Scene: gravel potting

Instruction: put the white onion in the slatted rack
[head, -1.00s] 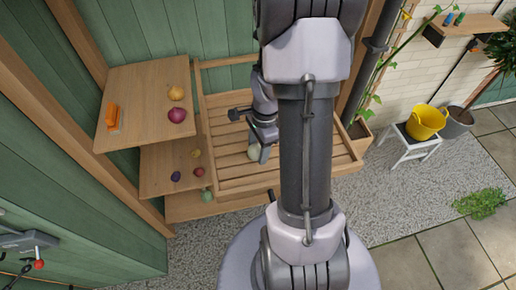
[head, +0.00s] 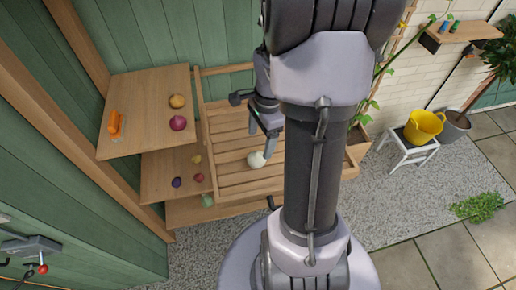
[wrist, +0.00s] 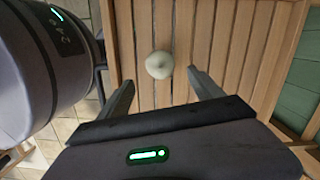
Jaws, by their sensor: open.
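The white onion (head: 256,160) lies on the slats of the slatted rack (head: 228,178), near the middle of it. It also shows in the wrist view (wrist: 160,65), resting on the slats just beyond the fingertips. My gripper (head: 266,141) is open and empty, close above the onion. In the wrist view its two fingers (wrist: 161,78) stand apart, with the onion between and ahead of them and touching neither. My arm hides the right part of the rack in the head view.
Left of the rack, an upper shelf (head: 143,90) holds an orange item (head: 114,124), a yellow onion (head: 177,101) and a red onion (head: 178,123). A lower shelf (head: 155,172) holds several small vegetables. A yellow bucket (head: 424,126) stands on a stool at right.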

